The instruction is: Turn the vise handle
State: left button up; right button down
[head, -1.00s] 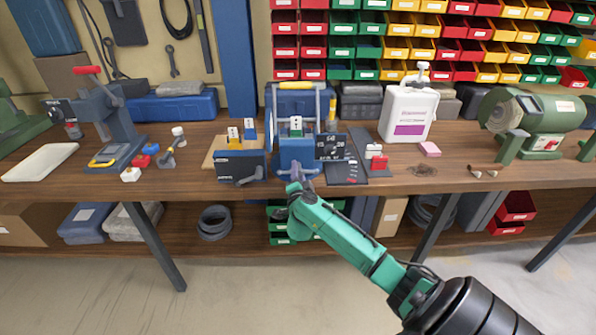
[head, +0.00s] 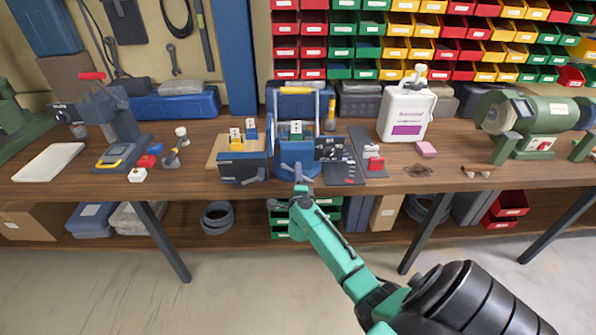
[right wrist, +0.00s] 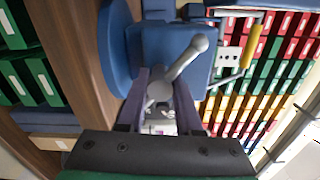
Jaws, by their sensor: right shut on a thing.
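The blue vise (head: 296,152) stands at the front edge of the workbench, and its blue body also shows in the right wrist view (right wrist: 165,45). The grey vise handle (right wrist: 183,62), a bar with a rounded end, slants up to the right in the right wrist view. My right gripper (head: 299,184) is at the front of the vise, reaching up from below the bench edge. In the right wrist view its two dark fingers (right wrist: 160,88) are closed on the lower part of the handle, around its hub. My left gripper is not in view.
A second blue block with a small lever (head: 242,165) stands just left of the vise. A dark panel (head: 332,150) is close on its right. A white jug (head: 405,112) and a green grinder (head: 530,120) stand further right. The shelf below holds bins (head: 510,205).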

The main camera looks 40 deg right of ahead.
jog(key=m, duration=0.3)
jog(key=shift+a+f+m, duration=0.1)
jog(key=shift+f+m, duration=0.05)
jog(key=shift+m, duration=0.25)
jog(key=m, duration=0.4)
jog(key=shift+f+m, duration=0.1)
jog(key=shift+m, duration=0.2)
jog(key=m, duration=0.4)
jog(key=shift+f, duration=0.1)
jog(key=m, duration=1.5)
jog(key=shift+m, duration=0.3)
